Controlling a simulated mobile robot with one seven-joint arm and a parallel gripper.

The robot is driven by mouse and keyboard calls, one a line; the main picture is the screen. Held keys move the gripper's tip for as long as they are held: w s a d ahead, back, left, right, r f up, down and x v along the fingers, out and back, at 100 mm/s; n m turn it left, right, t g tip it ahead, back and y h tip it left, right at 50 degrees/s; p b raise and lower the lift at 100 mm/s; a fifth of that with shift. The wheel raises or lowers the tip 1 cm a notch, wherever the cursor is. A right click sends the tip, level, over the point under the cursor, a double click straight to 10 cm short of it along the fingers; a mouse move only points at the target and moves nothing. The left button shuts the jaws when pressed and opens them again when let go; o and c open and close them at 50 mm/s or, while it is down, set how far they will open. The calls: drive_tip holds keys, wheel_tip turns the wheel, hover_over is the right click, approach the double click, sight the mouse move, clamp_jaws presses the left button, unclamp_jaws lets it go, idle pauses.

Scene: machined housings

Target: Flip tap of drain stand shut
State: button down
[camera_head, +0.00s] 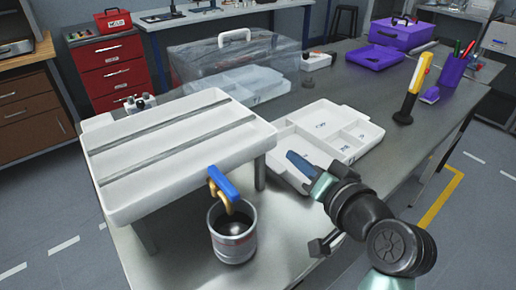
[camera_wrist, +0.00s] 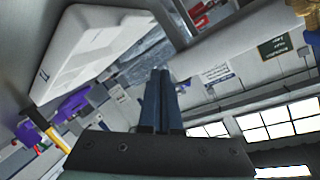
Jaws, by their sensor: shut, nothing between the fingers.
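The drain stand (camera_head: 110,190) is a white sloped tray with two grey rails, raised on legs on the left of the bench. Its brass tap (camera_head: 229,203) hangs at the near right corner, with a blue lever (camera_head: 223,182) on top, slanting down to the right. The tap sits over an open metal can (camera_head: 233,246) with a dark inside. My gripper (camera_head: 291,157) is to the right of the tap, clear of it, with its blue fingers pointing up and left. In the wrist view the fingers (camera_wrist: 158,73) are together and empty; a brass piece shows at the upper right corner.
A white compartment tray (camera_head: 370,131) lies just behind my gripper. A clear lidded box (camera_head: 240,55) stands behind the drain stand. A yellow-and-black tool (camera_head: 412,90), a purple pen cup (camera_head: 452,72) and purple boxes stand farther right. The space between gripper and tap looks free.

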sight(223, 186)
drive_tip(key=s+d+r+m+g+y+p, duration=0.1)
drive_tip(key=s+m+y+p, duration=0.1)
drive_tip(key=s+y+p, duration=0.2)
drive_tip(key=s+d+r+m+g+y+p, duration=0.1)
drive_tip(key=s+y+p, duration=0.3)
drive_tip(key=s+p, duration=0.6)
drive_tip(key=shift+d+r+m+p, duration=0.4)
drive_tip(key=shift+r+m+p, duration=0.25)
drive_tip(key=shift+m+p, duration=0.05)
drive_tip(key=w+a+p, duration=0.4)
drive_tip(key=a, duration=0.7)
drive_tip(key=shift+w, duration=0.25)
drive_tip(key=shift+s+a+m+t+h+p, duration=0.25)
drive_tip(key=shift+s+m+t+h+p, duration=0.2)
drive_tip(key=shift+m+t+h+p, duration=0.25)
